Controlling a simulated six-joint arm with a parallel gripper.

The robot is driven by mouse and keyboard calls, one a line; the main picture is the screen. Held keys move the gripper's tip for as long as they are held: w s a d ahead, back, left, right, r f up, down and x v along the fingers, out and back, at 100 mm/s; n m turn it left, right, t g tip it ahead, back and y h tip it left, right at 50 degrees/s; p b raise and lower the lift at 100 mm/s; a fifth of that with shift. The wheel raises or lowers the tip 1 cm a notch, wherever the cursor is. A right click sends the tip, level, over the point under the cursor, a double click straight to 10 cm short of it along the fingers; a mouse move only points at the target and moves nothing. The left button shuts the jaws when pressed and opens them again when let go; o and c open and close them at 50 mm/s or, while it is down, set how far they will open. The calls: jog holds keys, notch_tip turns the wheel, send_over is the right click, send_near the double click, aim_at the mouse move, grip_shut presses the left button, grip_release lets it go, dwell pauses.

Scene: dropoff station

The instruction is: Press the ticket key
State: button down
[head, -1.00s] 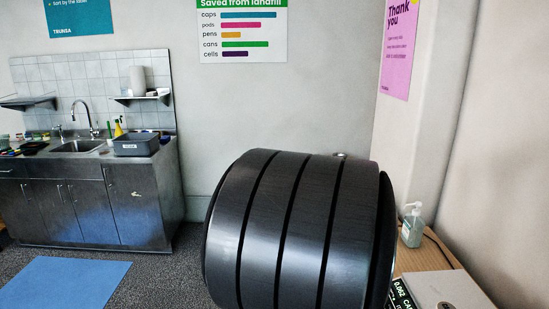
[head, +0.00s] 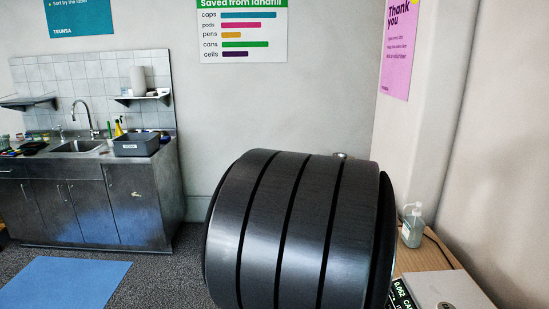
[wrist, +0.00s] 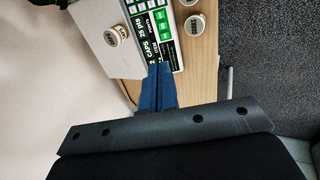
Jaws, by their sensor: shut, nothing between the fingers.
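A pale counter machine stands on a wooden table; its grey top (wrist: 95,38) and black display strip (wrist: 152,38) show in the wrist view, with green and white keys (wrist: 163,22) beside the display. I cannot tell which key is the ticket key. My gripper (wrist: 159,66) has blue fingers that are shut together and empty. Its tips are over the near end of the display and hide part of it; I cannot tell whether they touch. In the head view the machine (head: 448,289) is at the bottom right, partly cut off, and my gripper is not visible.
The wooden table (head: 425,257) holds a sanitizer bottle (head: 413,226) behind the machine. In the wrist view a round labelled pot (wrist: 195,24) stands beside the keys and another round piece (wrist: 116,35) is on the grey top. A dark cylinder, my arm, blocks the head view's middle.

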dwell(0.3)
jog(key=w+d+f+m+t+h, duration=0.1)
jog(key=d+f+m+t, duration=0.25)
jog(key=d+f, duration=0.75)
notch_tip(320, 180, down, 8)
jog(key=s+a+m+t+y, duration=0.2)
jog(key=t+y, duration=0.1)
jog(key=t, duration=0.2)
jog(key=shift+a+f+t, duration=0.2)
jog(key=shift+a+t, duration=0.05)
jog(key=shift+t, duration=0.1)
jog(key=shift+d+f, duration=0.6)
jog(key=shift+f, duration=0.75)
jog(key=shift+d+f, duration=0.6)
jog(key=shift+f, duration=0.7)
jog(key=shift+d+f, duration=0.6)
jog(key=shift+f, duration=0.75)
jog(key=shift+f, duration=0.1)
jog(key=shift+d+f, duration=0.15)
jog(key=shift+f, duration=0.15)
